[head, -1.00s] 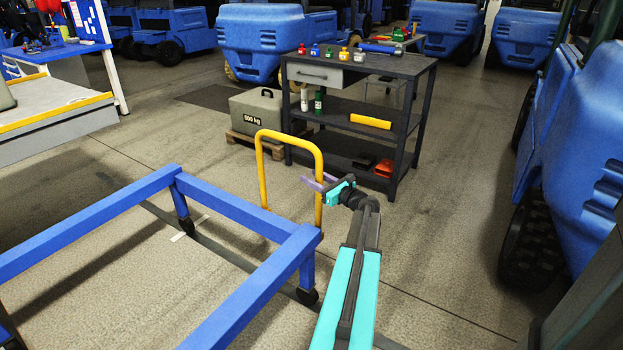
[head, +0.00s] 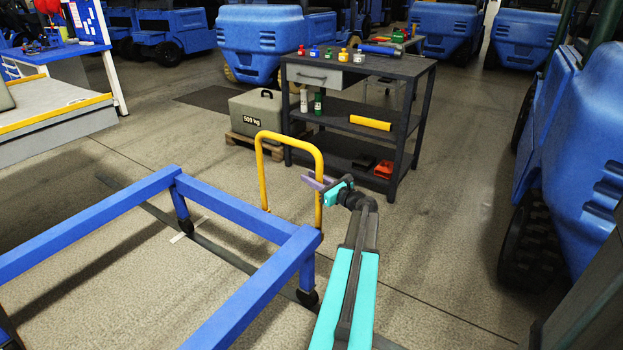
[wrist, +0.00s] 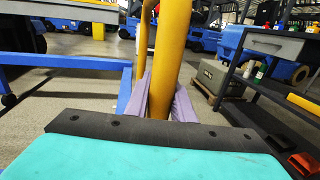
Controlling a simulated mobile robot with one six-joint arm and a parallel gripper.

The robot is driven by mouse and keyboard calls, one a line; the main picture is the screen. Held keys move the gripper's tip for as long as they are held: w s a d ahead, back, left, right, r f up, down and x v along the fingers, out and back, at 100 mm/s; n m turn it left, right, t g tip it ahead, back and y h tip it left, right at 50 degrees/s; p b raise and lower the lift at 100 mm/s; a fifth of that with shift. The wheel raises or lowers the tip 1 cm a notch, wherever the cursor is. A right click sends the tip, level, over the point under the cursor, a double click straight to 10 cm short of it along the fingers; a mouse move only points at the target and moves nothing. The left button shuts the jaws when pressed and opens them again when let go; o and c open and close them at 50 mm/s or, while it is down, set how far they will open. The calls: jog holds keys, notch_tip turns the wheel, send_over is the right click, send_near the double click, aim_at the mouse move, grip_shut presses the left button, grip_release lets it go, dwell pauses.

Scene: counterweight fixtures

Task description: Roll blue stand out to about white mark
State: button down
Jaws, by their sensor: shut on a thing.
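The blue stand (head: 245,207) is a low frame on casters at the lower left of the head view. A yellow hoop handle (head: 289,134) rises from its far right side. My gripper (head: 317,184) is at the handle's right upright, its purple fingers shut around it. In the wrist view the yellow upright (wrist: 172,50) stands between the purple fingers (wrist: 168,100). A white mark (head: 188,229) lies on the floor beside the stand's far caster (head: 185,225), across a dark floor strip.
A dark workbench (head: 357,66) with small coloured items stands behind the handle. A 500 kg weight (head: 255,112) sits on a pallet left of it. A blue vehicle (head: 575,170) stands at the right. Open floor (head: 440,230) lies between.

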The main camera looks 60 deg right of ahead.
jog(key=v, duration=0.2)
jog(key=shift+s+d+p, duration=0.2)
jog(key=shift+s+p, duration=0.15)
jog(key=shift+s, duration=0.05)
jog(key=shift+w+r, duration=0.1)
jog(key=c, duration=1.5)
grip_release()
jog(key=shift+w, duration=0.15)
jog(key=shift+c, duration=0.2)
jog(key=p+v, duration=0.1)
jog(key=v, duration=1.3)
jog(key=shift+d, duration=0.1)
